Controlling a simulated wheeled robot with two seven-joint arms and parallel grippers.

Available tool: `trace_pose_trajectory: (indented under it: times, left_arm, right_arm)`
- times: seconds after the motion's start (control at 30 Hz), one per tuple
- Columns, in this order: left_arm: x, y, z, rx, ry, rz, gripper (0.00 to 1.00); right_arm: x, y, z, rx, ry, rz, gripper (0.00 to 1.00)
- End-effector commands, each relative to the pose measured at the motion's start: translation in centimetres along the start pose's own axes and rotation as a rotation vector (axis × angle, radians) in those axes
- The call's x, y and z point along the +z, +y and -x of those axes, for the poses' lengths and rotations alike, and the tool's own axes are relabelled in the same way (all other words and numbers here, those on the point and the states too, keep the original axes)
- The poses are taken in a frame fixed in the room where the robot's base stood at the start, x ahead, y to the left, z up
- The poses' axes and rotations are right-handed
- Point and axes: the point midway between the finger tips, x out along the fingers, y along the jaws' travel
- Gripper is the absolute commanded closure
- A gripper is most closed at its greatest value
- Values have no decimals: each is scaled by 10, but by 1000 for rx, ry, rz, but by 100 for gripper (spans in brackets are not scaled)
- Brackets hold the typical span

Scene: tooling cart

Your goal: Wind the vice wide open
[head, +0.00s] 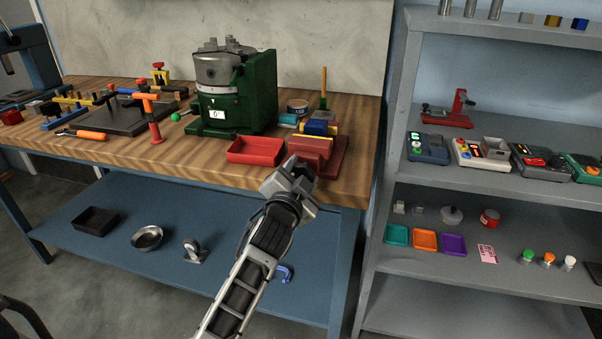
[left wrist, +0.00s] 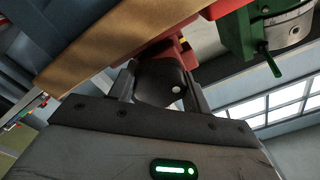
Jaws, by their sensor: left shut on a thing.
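The red vice (head: 333,158) sits at the front right edge of the wooden bench, with its red front jaw (head: 309,147) facing me. Blue and yellow pieces (head: 320,128) show just behind that jaw; whether they are clamped I cannot tell. My left gripper (head: 292,174) reaches up to the front of the vice. In the left wrist view its two fingers are shut on a dark rounded handle (left wrist: 160,84) with a pale dot, just in front of the red vice body (left wrist: 160,52). In the head view the gripper hides this handle. My right gripper is not in view.
A red tray (head: 256,151) lies just left of the vice. A green machine with a round chuck (head: 218,70) stands behind it. A grey shelf unit (head: 388,150) rises close on the right. The blue lower shelf (head: 100,245) holds several items.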

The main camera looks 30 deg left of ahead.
Motion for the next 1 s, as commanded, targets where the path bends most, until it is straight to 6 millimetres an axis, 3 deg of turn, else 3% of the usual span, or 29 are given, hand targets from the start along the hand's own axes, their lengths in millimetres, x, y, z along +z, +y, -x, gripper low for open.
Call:
trace_pose_trajectory:
  times: [0.53, 0.57, 0.63, 1.0]
  left_arm:
    - [-3, -5, -1, -10, 8, 24, 74]
    - [-3, -5, -1, -10, 8, 24, 46]
    - [-3, -4, -1, -9, 7, 24, 30]
    - [-1, -1, 6, -3, 3, 24, 30]
  right_arm:
    - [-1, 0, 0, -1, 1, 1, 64]
    - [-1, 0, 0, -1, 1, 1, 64]
    - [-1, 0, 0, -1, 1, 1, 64]
    - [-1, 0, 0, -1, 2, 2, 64]
